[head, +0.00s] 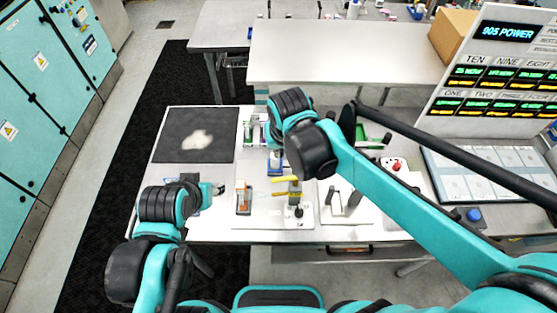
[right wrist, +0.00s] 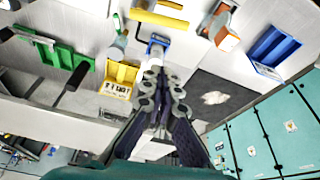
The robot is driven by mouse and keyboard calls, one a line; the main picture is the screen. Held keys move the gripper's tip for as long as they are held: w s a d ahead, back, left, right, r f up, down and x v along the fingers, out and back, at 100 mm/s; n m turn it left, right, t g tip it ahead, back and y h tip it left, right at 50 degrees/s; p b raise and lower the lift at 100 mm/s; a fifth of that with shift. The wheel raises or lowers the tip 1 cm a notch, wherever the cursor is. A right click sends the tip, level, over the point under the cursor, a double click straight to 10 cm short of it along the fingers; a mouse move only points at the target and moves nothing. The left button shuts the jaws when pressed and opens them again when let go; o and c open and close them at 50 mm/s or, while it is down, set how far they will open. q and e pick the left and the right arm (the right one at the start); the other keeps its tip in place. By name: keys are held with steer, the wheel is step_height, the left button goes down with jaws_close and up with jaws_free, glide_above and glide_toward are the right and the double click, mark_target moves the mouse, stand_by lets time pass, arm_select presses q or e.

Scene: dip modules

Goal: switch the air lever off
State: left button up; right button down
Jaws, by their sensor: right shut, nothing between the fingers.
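A yellow bar-shaped handle (head: 285,180) stands on a small unit at the middle of the bench; it also shows at the top of the right wrist view (right wrist: 160,18). I cannot tell for certain whether this is the air lever. A black knob (head: 298,211) sits in front of it. My right gripper (right wrist: 163,80) is shut and empty, pointing toward a blue-and-white device (right wrist: 157,46), apart from the yellow handle. In the head view my right arm mostly hides its fingers. My left gripper (head: 212,189) is low over the bench's left side; its fingers are unclear.
A green bin (right wrist: 55,45) and a yellow bin (right wrist: 120,76) lie beside the right gripper. An orange-brown block unit (head: 243,198) stands left of the yellow handle. A dark mat (head: 175,145) covers the bench's back left.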

mark_target(286, 179)
steer(key=shift+a, duration=0.1)
stand_by(0.3)
steer(key=d+b+x, duration=0.1)
steer(key=b+x, duration=0.2)
steer(key=x, duration=0.7)
steer(key=s, duration=0.4)
steer(key=shift+a+r+p, duration=0.2)
steer(key=shift+r+p, duration=0.15)
steer(key=shift+r, duration=0.05)
